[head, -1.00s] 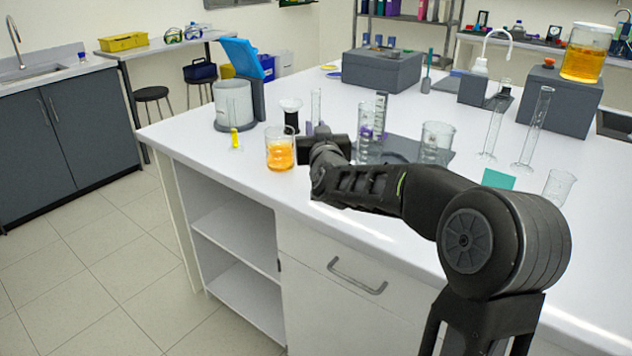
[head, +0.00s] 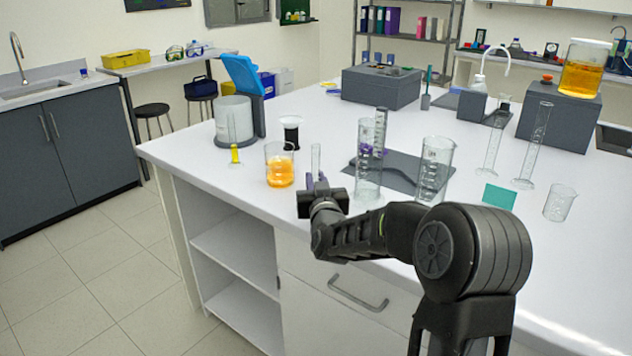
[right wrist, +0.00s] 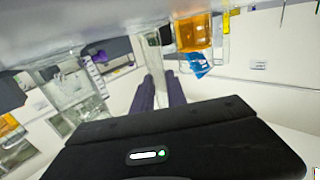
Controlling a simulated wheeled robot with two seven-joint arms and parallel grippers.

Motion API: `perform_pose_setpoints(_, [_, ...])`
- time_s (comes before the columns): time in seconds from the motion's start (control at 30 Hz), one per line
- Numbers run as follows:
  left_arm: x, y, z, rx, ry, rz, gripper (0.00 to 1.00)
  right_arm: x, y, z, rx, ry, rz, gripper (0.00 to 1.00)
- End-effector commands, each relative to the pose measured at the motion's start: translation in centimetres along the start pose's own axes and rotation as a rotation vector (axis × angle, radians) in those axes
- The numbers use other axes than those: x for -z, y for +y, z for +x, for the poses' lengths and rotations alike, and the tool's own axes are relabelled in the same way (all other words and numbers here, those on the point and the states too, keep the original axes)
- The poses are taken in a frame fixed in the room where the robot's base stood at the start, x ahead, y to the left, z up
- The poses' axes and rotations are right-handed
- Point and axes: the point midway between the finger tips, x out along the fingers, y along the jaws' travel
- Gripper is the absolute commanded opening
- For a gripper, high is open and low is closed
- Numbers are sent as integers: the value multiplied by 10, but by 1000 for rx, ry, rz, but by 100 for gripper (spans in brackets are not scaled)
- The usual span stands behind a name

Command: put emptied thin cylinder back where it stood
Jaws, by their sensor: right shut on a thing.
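My right gripper (head: 318,184) is near the front edge of the white bench, right of the beaker of orange liquid (head: 280,165). It is shut on the thin clear cylinder (head: 316,158), which stands upright above the fingers and looks empty. In the right wrist view the cylinder (right wrist: 153,55) shows between the two purple-grey fingers (right wrist: 160,92), with the orange beaker (right wrist: 194,32) close to it. I cannot tell whether its base touches the bench. My left gripper is not in view.
A dark grey mat (head: 403,178) lies to the right. A wide glass cylinder (head: 368,180) and a large glass beaker (head: 434,172) stand by it. A black stand (head: 291,135) is behind the orange beaker. A teal square (head: 499,196) and small beaker (head: 560,203) are further right.

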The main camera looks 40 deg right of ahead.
Motion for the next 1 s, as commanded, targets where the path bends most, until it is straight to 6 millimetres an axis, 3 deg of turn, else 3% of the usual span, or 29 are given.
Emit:
perform_pose_setpoints(0.37, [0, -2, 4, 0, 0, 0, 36, -4, 0, 0, 0, 2, 1, 0])
perform_pose_setpoints(0.4, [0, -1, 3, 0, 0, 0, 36, -3, 0, 0, 0, 2, 1, 19])
perform_pose_setpoints(0.63, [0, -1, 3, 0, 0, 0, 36, -2, 0, 0, 0, 2, 1, 38])
perform_pose_setpoints(1.0, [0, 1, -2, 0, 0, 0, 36, 2, 0, 0, -1, 2, 1, 39])
